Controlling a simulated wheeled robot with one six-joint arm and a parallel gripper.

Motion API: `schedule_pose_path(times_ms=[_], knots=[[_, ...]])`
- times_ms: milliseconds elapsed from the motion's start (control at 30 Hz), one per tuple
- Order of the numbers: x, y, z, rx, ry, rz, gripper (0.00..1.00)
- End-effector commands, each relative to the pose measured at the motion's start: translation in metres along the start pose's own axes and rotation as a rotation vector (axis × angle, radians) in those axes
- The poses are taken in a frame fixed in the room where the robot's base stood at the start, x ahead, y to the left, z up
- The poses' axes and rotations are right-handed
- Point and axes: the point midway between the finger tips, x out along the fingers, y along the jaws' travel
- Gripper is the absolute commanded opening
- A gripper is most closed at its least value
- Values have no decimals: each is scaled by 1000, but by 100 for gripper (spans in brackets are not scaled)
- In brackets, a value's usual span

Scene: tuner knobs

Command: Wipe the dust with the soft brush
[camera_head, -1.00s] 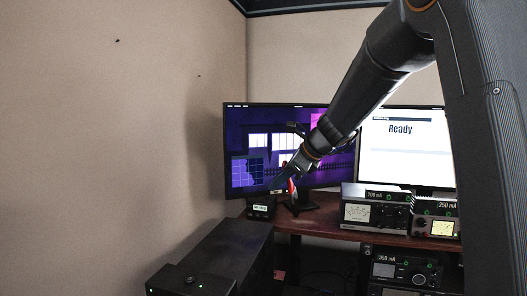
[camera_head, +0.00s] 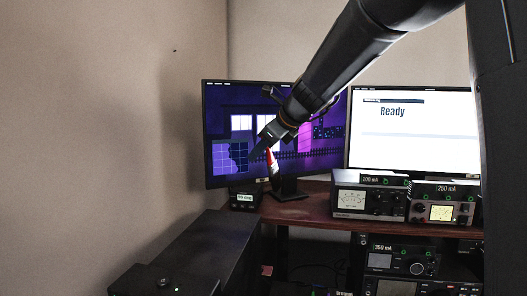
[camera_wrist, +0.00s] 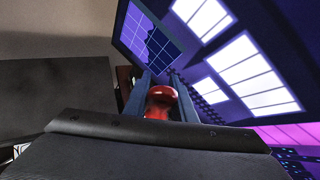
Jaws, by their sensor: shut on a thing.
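My gripper (camera_head: 262,146) is shut on a small red and white thing (camera_head: 271,161), likely the soft brush, which hangs down from the fingers in front of the left monitor. In the wrist view its rounded, glossy red end (camera_wrist: 161,98) sits between the two bluish fingers (camera_wrist: 158,78). The bristles cannot be made out. The held thing appears above the desk top, apart from it. I cannot make out any dust in either view.
The left monitor (camera_head: 222,118) shows a purple scene, and the right monitor (camera_head: 415,135) reads "Ready". Meter boxes (camera_head: 370,199) (camera_head: 444,210) stand on the wooden desk (camera_head: 312,214). A small display (camera_head: 244,200) stands at its left end. A black cabinet (camera_head: 190,250) is at lower left.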

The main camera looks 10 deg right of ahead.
Motion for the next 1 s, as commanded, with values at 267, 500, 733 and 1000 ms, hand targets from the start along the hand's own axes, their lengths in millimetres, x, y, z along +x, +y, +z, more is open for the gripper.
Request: schedule_pose_path(times_ms=[267, 500, 733, 1000], knots=[[2, 0, -5, 1, 1, -2, 0], [2, 0, -4, -7, -4, 10, 0], [7, -2, 3, -90, -47, 107, 0], [12, -2, 10, -229, -120, 260, 0]])
